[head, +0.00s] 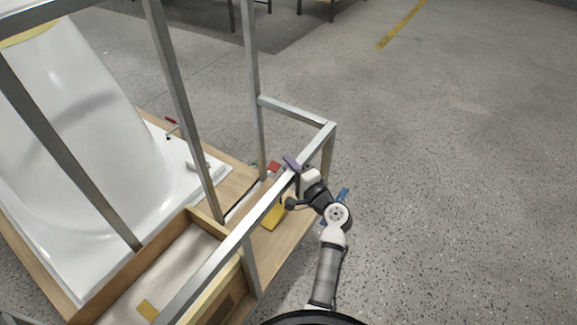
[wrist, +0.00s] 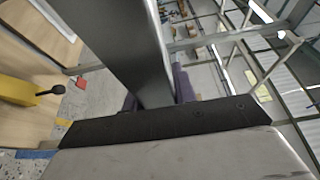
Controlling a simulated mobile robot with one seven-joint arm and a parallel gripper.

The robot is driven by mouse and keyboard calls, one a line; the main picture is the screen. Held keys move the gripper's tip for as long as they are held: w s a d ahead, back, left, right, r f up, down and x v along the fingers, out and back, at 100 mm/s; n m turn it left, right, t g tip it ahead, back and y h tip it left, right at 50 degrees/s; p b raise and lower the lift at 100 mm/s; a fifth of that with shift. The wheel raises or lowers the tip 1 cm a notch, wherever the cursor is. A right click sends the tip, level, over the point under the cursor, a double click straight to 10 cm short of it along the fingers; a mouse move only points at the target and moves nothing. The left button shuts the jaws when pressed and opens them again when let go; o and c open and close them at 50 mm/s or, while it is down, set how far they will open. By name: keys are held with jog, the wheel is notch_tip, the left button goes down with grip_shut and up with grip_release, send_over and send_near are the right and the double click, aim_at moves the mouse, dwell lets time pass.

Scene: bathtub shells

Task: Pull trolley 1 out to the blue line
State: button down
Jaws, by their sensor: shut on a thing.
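Trolley 1 seems to be the metal-framed trolley (head: 318,124) with a wooden deck at the left of the head view. It carries a white bathtub shell (head: 120,150). My gripper (head: 290,165) is shut on the trolley's grey top rail near its right-hand corner. In the wrist view the rail (wrist: 115,40) runs between my purple fingers (wrist: 158,90). A short blue line (head: 343,194) lies on the floor just right of the trolley, partly hidden by my arm. A blue strip also shows in the wrist view (wrist: 36,154).
A yellow block (head: 273,216) and a red piece (head: 273,167) are by the deck's right end. A wooden box (head: 185,255) stands at the front. The grey floor to the right is clear, with a yellow line (head: 400,25) far off. Table legs stand at the back.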

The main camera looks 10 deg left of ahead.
jog(key=shift+w+d, duration=0.1)
jog(key=shift+d, duration=0.05)
jog(key=c, duration=1.3)
grip_release()
jog(key=shift+o, duration=0.9)
jog(key=b+v, duration=0.1)
jog(key=v, duration=1.2)
jog(key=shift+s+d, duration=0.2)
jog(key=shift+s, duration=0.15)
